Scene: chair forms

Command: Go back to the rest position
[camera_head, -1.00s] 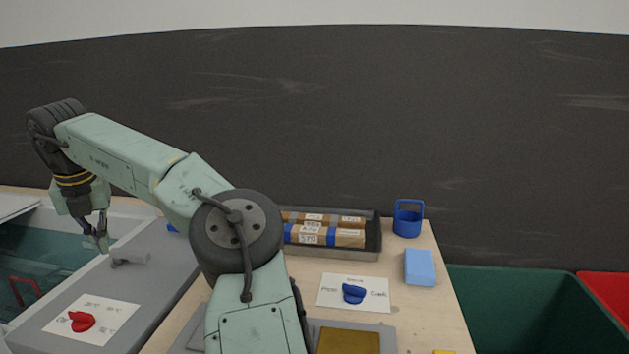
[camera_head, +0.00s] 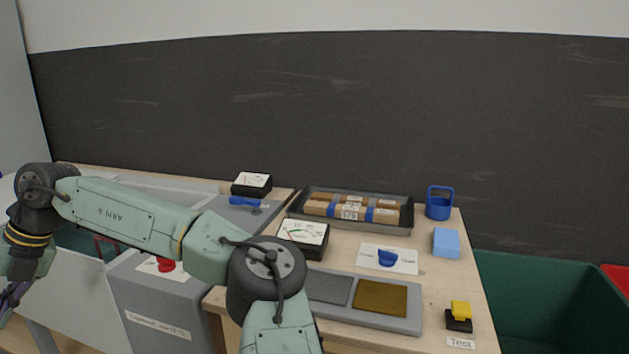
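My gripper (camera_head: 10,298) is at the far left edge of the head view, low down and partly cut off by the frame. It hangs at the end of my arm, which reaches left from the bottom middle. I cannot make out whether its fingers are open or shut, nor anything held in them. It is in front of the grey-white machine and clear of the wooden table (camera_head: 480,300).
A grey machine with a red knob (camera_head: 166,265) stands at the left. The table holds a tray (camera_head: 400,228) of brown rolls, meters (camera_head: 303,237), a blue knob (camera_head: 388,258), a blue block (camera_head: 446,243), a blue holder (camera_head: 439,203) and a yellow button (camera_head: 461,309). A green bin (camera_head: 540,290) is at right.

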